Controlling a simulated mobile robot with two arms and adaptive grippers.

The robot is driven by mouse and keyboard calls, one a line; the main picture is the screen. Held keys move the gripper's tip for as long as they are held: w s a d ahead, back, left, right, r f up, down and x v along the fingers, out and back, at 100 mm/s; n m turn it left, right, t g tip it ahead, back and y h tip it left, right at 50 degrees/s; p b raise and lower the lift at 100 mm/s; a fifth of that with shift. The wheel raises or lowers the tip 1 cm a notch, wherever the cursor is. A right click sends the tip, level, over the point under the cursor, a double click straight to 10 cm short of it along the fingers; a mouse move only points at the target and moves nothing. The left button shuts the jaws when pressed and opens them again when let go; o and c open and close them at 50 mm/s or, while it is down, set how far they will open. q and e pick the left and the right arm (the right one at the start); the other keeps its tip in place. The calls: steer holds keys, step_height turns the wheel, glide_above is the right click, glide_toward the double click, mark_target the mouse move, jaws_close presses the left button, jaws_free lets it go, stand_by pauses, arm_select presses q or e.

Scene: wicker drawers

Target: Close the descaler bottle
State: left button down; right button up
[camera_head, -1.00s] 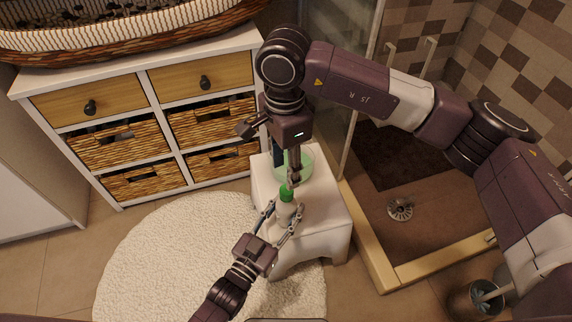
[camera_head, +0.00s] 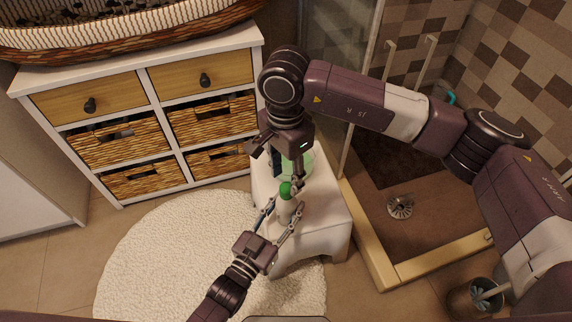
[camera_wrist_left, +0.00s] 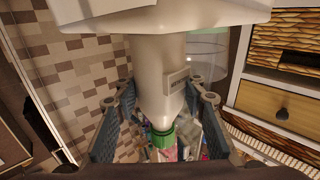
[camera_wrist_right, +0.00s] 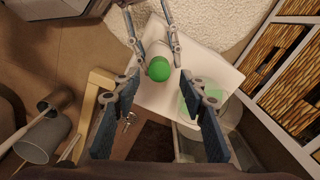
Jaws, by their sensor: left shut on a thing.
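The white descaler bottle (camera_head: 285,210) stands upright over the white stool. Its green cap (camera_head: 286,189) sits at the top of the neck; whether it is tight cannot be told. The bottle (camera_wrist_left: 158,75) and cap (camera_wrist_left: 163,137) appear upside down in the left wrist view. My left gripper (camera_head: 279,220) is shut on the bottle body, one finger on each side. My right gripper (camera_head: 298,178) is just above and beside the cap. In the right wrist view its fingers (camera_wrist_right: 158,115) are wide apart and empty, with the cap (camera_wrist_right: 158,69) beyond them.
The white stool (camera_head: 332,222) also holds a clear greenish vessel (camera_head: 307,163) behind the bottle. A drawer cabinet (camera_head: 160,120) stands at the left, a shower tray (camera_head: 375,220) at the right. A round white rug (camera_head: 170,260) covers the floor at lower left.

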mark_target(286, 187)
steer(key=shift+f, duration=2)
steer(key=shift+c, duration=0.2)
jaws_close()
steer(key=m, duration=0.7)
steer(key=shift+m, duration=0.3)
steer(key=m, duration=0.3)
steer(key=shift+m, duration=0.3)
steer(key=m, duration=0.4)
steer(key=shift+o, duration=1)
jaws_free()
